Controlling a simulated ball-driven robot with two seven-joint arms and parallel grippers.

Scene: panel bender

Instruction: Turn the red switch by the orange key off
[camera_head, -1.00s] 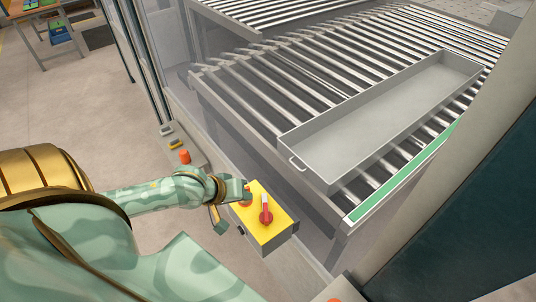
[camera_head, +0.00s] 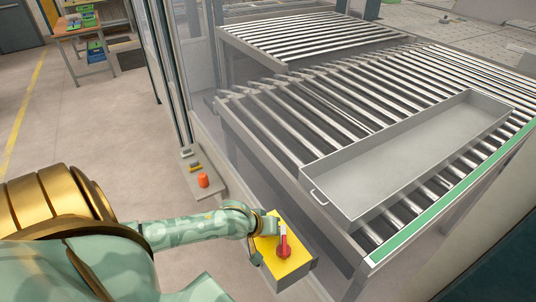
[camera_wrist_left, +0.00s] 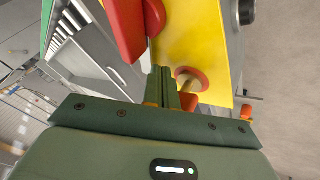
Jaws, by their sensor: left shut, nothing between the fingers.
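The red switch (camera_head: 284,243) sits on the yellow top face (camera_head: 268,261) of a grey box. Its handle points up the picture in the head view. In the wrist view the red switch (camera_wrist_left: 125,28) is large at the top. A red disc with a tan stem and orange part, apparently the orange key (camera_wrist_left: 190,82), is to its right. My left gripper (camera_head: 274,228) is beside the switch handle; in the wrist view its shut, empty fingers (camera_wrist_left: 165,84) point between switch and key. I cannot tell whether they touch either. My right gripper is out of view.
A roller conveyor (camera_head: 300,110) with a grey tray (camera_head: 405,160) stands behind and right of the box. An orange button (camera_head: 203,180) sits on a low ledge to the left.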

